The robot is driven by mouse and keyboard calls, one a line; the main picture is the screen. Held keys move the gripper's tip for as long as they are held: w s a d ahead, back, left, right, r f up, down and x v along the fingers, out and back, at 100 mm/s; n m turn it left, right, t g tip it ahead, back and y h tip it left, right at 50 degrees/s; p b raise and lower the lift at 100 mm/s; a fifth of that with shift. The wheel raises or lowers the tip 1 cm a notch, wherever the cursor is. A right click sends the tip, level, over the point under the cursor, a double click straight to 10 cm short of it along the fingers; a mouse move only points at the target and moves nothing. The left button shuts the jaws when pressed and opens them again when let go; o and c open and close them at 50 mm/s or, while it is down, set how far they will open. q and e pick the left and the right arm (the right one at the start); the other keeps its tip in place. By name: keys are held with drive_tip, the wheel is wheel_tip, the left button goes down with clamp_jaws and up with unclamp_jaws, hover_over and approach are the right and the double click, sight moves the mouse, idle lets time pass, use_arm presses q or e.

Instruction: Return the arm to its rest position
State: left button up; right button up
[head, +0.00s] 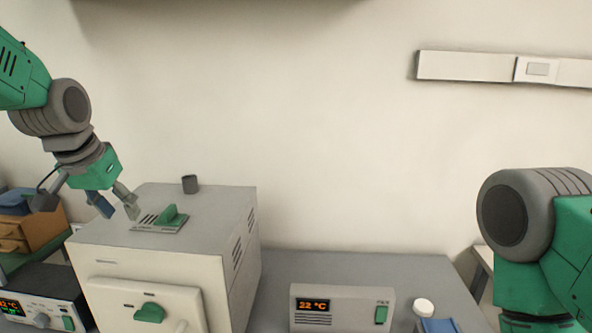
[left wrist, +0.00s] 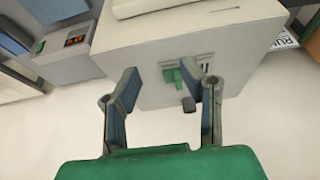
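My left arm comes in from the left in the head view. Its gripper (head: 86,204) hangs above the top left part of a white muffle furnace (head: 215,215). The left wrist view shows the gripper's two blue-padded fingers (left wrist: 170,88) spread wide with nothing between them. Beyond them is the furnace top (left wrist: 150,60) with a green lever (left wrist: 188,75) on a slotted plate. In the head view this lever (head: 172,215) lies just right of the fingers, apparently apart from them. My right arm shows at the right edge; its gripper is out of view.
A grey controller (head: 342,308) reading 22 °C stands right of the furnace on the grey table (head: 400,268). A white round cap (head: 423,306) is near the right arm. Another display unit (head: 40,300) and wooden drawers (head: 30,232) are at left. A dark short pipe (head: 190,184) rises from the furnace top.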

use_arm(q)
drive_tip(key=s+d+f+g+b, duration=0.1)
drive_tip(key=s+f+b, duration=0.25)
drive_tip(key=f, duration=0.85)
drive_tip(key=s+f+b, duration=0.2)
drive_tip(key=s+f, duration=0.2)
drive_tip(key=f, duration=0.7)
drive_tip(key=s+d+f+g+b, duration=0.1)
drive_tip(key=s+f+b, duration=0.25)
drive_tip(key=f, duration=0.85)
drive_tip(key=s+d+f+g+b, duration=0.1)
drive_tip(key=s+f+b, duration=0.5)
drive_tip(key=s+f, duration=1.4)
drive_tip(key=s+d, duration=0.1)
drive_tip(key=s, duration=0.3)
drive_tip(key=shift+s+g, duration=0.15)
drive_tip(key=shift+g, duration=0.25)
use_arm(e)
wheel_tip(320, 180, down, 15)
drive_tip(key=shift+s, duration=0.25)
use_arm(q)
drive_tip(key=shift+f, duration=0.1)
use_arm(e)
drive_tip(key=shift+c, duration=0.5)
